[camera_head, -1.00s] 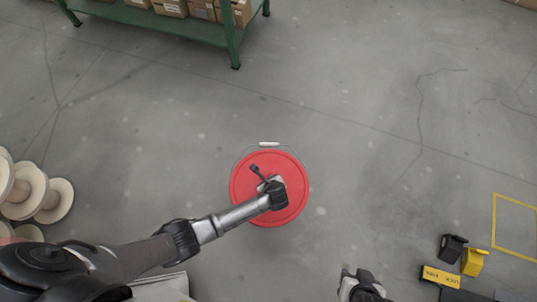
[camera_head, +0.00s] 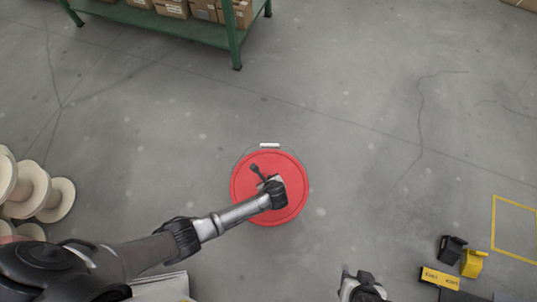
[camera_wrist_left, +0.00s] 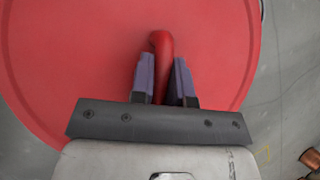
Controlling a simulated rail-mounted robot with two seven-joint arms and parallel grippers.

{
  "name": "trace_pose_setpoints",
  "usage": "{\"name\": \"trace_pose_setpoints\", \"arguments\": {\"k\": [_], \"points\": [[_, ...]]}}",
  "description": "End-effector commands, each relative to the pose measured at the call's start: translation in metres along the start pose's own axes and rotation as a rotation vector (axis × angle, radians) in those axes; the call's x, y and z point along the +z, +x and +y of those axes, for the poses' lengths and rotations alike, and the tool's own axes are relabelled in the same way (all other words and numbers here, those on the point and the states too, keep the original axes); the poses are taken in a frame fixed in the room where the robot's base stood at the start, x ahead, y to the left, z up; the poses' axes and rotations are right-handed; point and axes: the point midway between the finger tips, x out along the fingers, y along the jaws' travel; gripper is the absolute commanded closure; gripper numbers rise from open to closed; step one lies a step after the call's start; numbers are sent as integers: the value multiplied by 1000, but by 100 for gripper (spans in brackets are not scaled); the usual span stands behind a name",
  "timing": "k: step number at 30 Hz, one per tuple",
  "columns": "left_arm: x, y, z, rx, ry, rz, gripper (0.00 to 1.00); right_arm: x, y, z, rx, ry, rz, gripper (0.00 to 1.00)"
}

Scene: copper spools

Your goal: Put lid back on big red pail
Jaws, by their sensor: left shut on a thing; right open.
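The round red lid (camera_head: 245,198) is at the centre of the head view, over the big red pail, whose body it hides. The pail's wire bail with its white grip (camera_head: 270,145) shows just beyond the lid's far edge. My left gripper (camera_head: 268,184) is over the middle of the lid. In the left wrist view its purple-padded fingers (camera_wrist_left: 164,80) are shut on the lid's curved red handle (camera_wrist_left: 161,43). Whether the lid rests on the rim or is slightly above it I cannot tell. My right gripper (camera_head: 362,286) is at the bottom edge, away from the pail, open and empty.
Pale spools (camera_head: 30,190) stand at the left. A green shelf with boxes (camera_head: 170,8) is at the top. Black and yellow items (camera_head: 472,262) lie at the lower right, near a yellow floor outline (camera_head: 515,206). The floor around the pail is clear.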

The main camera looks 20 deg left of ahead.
Motion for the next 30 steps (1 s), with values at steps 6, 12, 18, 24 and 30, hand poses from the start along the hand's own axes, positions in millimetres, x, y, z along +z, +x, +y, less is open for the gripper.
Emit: {"name": "trace_pose_setpoints", "arguments": {"k": [6, 12, 18, 24, 30], "points": [[0, 0, 0, -1, 0, 0, 100, -1, -1, -1, -4, 5, 1, 57], [1, -1, -1, 0, 0, -1, 100, -2, -4, -2, -6, 8, 1, 57], [1, -1, -1, -1, 0, 0, 100, -3, -7, -2, -6, 8, 1, 57], [0, 0, -1, -1, 0, 0, 100, -3, -7, -2, -5, 7, 1, 57], [0, 0, -1, -1, 0, 0, 100, -2, -6, 0, -1, 1, 0, 57]]}}
